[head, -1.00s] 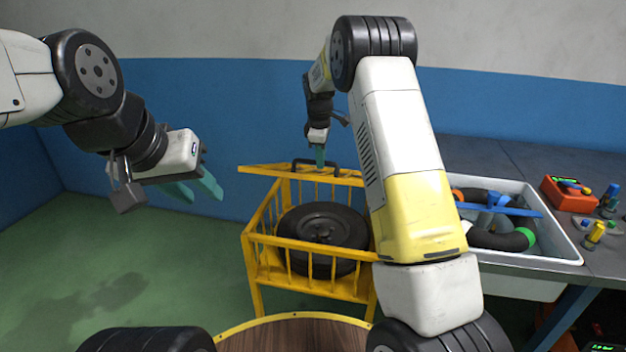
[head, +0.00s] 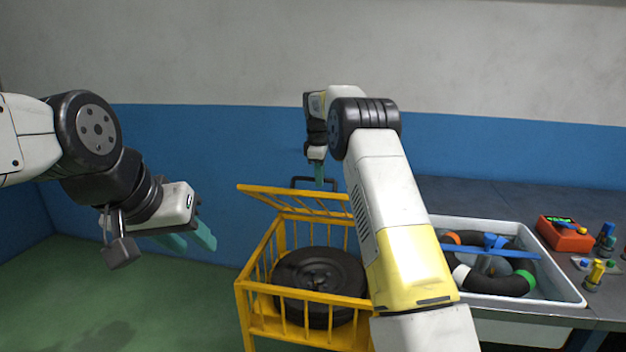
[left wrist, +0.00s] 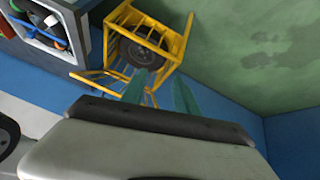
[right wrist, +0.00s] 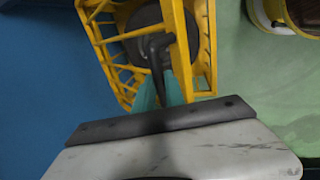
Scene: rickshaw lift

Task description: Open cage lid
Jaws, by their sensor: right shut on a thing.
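The yellow cage (head: 300,305) stands on the floor with a black wheel (head: 318,278) inside. Its barred lid (head: 300,204) is tilted up at the back, and the cage top is open. A black handle (head: 300,182) stands on the lid. My right gripper (head: 318,172) is shut on the handle; the right wrist view shows its teal fingers (right wrist: 160,92) at the dark handle bar (right wrist: 155,50). My left gripper (head: 200,238) is empty with its teal fingers apart, left of the cage. The cage also shows in the left wrist view (left wrist: 183,42). My right arm hides the cage's right side.
A grey table (head: 450,197) at the right carries a white bin (head: 572,292) with tubes and a blue tool. An orange device (head: 562,234) and several small bottles stand beside it. A blue and grey wall is behind the cage. Green floor at the left is clear.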

